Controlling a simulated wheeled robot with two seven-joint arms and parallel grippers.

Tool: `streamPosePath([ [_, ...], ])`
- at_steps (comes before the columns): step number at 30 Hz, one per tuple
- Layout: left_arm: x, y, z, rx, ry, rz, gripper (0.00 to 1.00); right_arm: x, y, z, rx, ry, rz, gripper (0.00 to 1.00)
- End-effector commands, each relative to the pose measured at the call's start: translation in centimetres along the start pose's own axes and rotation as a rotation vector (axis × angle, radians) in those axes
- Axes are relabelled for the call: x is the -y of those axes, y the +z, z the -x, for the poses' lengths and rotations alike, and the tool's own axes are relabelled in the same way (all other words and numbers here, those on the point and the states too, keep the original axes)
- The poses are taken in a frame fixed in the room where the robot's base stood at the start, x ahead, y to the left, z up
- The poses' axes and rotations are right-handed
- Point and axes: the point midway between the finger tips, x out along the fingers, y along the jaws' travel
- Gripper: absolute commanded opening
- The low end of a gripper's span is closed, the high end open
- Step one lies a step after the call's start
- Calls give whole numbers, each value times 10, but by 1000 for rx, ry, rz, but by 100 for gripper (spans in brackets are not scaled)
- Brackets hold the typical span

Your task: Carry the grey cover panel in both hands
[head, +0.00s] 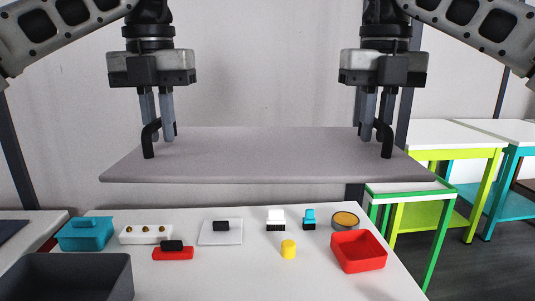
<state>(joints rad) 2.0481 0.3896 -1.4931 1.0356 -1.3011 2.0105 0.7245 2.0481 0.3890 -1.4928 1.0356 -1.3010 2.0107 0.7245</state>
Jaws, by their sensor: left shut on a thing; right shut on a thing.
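The grey cover panel (265,158) hangs level in the air above the white table, spanning the middle of the head view. It has a black handle near each end. My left gripper (158,135) is shut on the left handle (148,146). My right gripper (374,135) is shut on the right handle (386,146). The panel's underside is hidden.
A green-framed stand (410,189) and lime table (455,143) stand to the right.

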Motion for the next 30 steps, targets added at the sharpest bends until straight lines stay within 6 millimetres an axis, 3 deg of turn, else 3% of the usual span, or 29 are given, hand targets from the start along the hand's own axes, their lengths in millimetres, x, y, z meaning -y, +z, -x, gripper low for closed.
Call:
streamPosePath([
  [6,-1,-6,11,2,1,3,0,1,-6,11,2,-1,-3,0],
  [16,-1,-7,10,0,0,3,0,1,-7,10,0,0,-3,0],
  [30,-2,-14,-41,-2,1,2,0,2,-14,-41,-2,-1,-1,0],
])
